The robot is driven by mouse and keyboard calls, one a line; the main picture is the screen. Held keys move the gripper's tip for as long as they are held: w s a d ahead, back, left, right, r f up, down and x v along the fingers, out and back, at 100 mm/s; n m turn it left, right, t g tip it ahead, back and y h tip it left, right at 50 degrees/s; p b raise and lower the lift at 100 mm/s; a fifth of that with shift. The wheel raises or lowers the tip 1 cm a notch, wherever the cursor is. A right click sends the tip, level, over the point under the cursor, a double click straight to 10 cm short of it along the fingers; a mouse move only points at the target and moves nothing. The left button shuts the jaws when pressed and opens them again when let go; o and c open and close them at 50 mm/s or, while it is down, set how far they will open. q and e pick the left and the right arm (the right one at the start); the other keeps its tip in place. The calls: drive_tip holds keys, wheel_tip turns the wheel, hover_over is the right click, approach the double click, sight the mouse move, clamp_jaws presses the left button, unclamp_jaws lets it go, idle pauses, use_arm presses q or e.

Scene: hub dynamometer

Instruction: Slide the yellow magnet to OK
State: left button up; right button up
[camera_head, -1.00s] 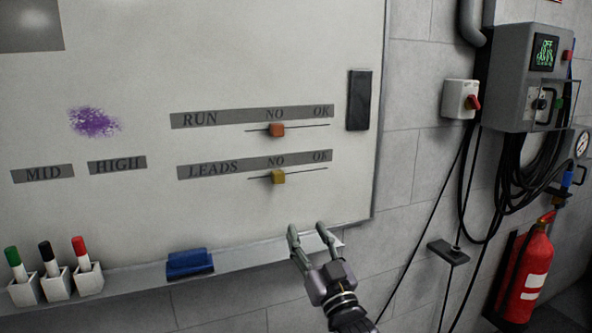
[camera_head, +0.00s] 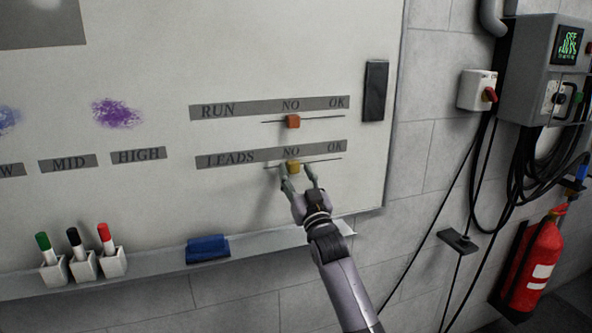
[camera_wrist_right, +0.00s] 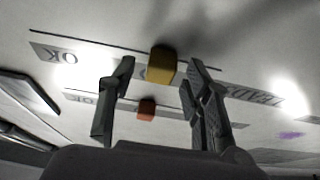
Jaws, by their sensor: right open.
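The yellow magnet (camera_head: 293,167) sits on the line of the LEADS row, under NO, on the whiteboard (camera_head: 240,60). The OK mark (camera_head: 335,147) of that row lies to its right. My right gripper (camera_head: 299,174) is at the board with its fingers apart on either side of the yellow magnet. In the right wrist view the yellow magnet (camera_wrist_right: 162,64) shows between the open fingertips (camera_wrist_right: 158,72); I cannot tell that either finger touches it. My left gripper is not in view.
An orange magnet (camera_head: 293,121) sits under NO on the RUN row just above. Below is the board's ledge (camera_head: 160,265) with a blue eraser (camera_head: 208,248) and markers in white holders (camera_head: 84,264). A dark bar (camera_head: 375,90) is at the board's right edge.

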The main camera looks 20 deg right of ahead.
drive_tip(key=shift+w+r, duration=0.15)
drive_tip(key=shift+w, duration=0.15)
clamp_jaws()
idle(0.5)
idle(0.3)
